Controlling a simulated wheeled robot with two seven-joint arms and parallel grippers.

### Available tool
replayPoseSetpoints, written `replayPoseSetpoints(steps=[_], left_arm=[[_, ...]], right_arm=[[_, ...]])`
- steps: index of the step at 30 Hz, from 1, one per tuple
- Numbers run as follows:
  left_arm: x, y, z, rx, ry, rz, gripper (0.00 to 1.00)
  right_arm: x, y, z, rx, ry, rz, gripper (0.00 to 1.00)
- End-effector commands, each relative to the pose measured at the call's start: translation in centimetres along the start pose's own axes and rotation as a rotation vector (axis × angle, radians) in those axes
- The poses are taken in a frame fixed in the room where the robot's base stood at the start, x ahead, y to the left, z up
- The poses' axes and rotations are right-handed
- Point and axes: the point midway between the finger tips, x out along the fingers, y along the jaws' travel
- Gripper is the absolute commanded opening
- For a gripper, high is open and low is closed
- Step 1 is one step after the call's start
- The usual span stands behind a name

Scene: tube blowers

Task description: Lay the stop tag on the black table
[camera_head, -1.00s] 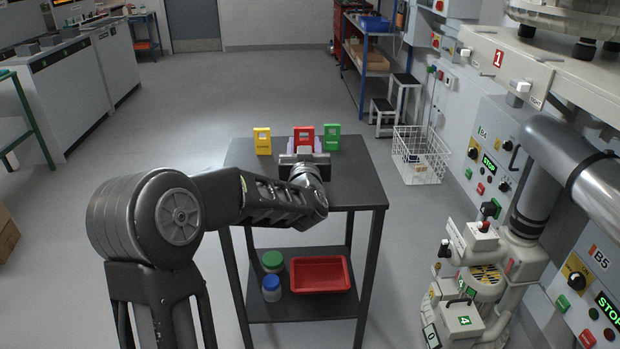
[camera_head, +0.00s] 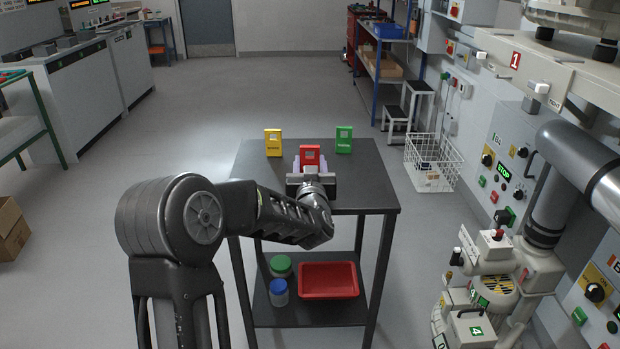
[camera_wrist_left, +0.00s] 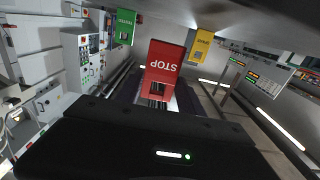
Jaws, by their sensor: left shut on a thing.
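The stop tag (camera_head: 310,155) is a red upright tag with a square hole, over the black table (camera_head: 365,182). My left gripper (camera_head: 311,172) is shut on it from the near side. I cannot tell whether its lower edge touches the table. In the left wrist view the red tag (camera_wrist_left: 166,62) shows its word STOP upside down, just beyond the gripper body. Its lower part is hidden by the gripper in the head view. My right gripper is not in view.
A yellow tag (camera_head: 273,142) and a green tag (camera_head: 344,139) stand at the table's far edge. The tabletop to the right is bare. The lower shelf holds a red tray (camera_head: 328,281) and two jars. A white wire basket (camera_head: 432,165) stands right of the table.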

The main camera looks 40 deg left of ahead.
Motion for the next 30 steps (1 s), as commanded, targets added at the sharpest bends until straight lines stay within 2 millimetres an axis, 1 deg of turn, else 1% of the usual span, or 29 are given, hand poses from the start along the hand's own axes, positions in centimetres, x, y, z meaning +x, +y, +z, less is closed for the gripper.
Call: replayPoseSetpoints(steps=[5,8,13,16,24,28,29,30], left_arm=[[0.0,0.0,-0.1,0.0,0.001,0.0,0.06],[0.0,0.0,0.3,0.0,0.0,0.0,0.06],[0.0,0.0,2.6,0.001,-0.002,0.0,0.06],[0.0,0.0,3.6,0.0,-0.001,0.0,0.06],[0.0,0.0,3.6,-0.001,0.002,0.001,0.06],[0.0,0.0,4.1,-0.001,0.001,0.001,0.06],[0.0,0.0,4.0,-0.001,0.001,0.001,0.46],[0.0,0.0,3.9,-0.001,0.001,0.001,0.49]], right_arm=[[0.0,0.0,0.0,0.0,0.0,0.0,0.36],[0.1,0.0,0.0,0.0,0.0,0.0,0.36],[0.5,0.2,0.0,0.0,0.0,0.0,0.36],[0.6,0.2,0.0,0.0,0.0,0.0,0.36],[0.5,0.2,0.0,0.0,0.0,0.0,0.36],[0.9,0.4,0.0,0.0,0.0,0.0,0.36],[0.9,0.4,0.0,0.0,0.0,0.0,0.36],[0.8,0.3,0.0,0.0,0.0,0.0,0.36]])
